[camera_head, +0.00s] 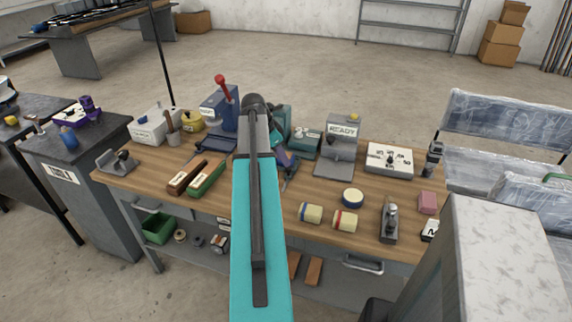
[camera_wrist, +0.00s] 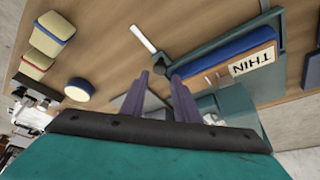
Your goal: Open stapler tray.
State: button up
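I cannot tell for sure which thing is the stapler. In the wrist view, a teal unit (camera_wrist: 292,50) lies at the upper right, with a blue-edged brown insert and a white label (camera_wrist: 253,63) reading "THIN". A grey part lies behind the fingers. In the head view, my arm hides much of the gripper (camera_head: 287,170), which is over the bench's back middle.
Bare wood shows at the front middle.

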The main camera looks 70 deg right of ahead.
aim_at(288, 168)
jog(key=shift+p+x, duration=0.35)
jog(key=shift+x, duration=2.2)
grip_shut()
